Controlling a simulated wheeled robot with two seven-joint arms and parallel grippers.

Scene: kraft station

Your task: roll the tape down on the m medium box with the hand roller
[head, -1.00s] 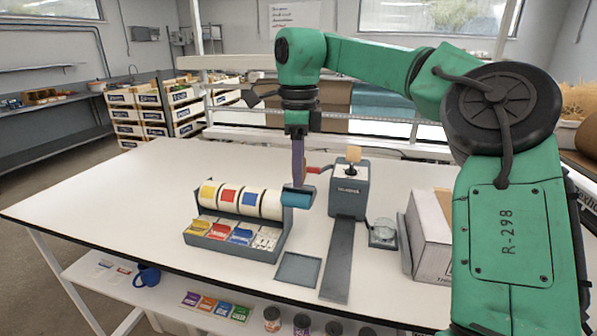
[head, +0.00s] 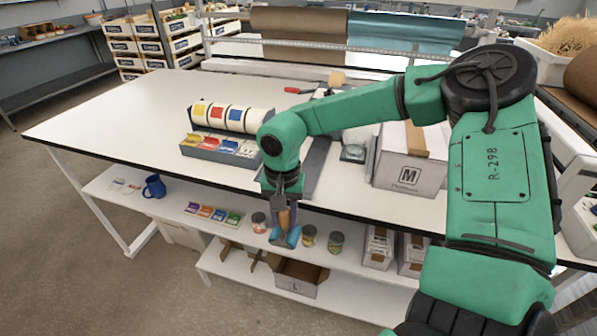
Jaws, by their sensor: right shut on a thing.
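The M medium box (head: 408,176) stands on the right part of the table, with an M on its front. A brown tape strip (head: 416,139) runs over its top and a little way down the front. My right gripper (head: 284,208) points down in front of the table's front edge, left of the box and well apart from it. It is shut on the hand roller (head: 287,238), whose blue roller end hangs lowest. The gripper hides part of the roller's handle. My left gripper is not in view.
A holder with label rolls (head: 232,118) and label trays (head: 222,150) stands left of my arm. A small glass dish (head: 354,152) sits left of the box. The table's left part (head: 120,117) is clear.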

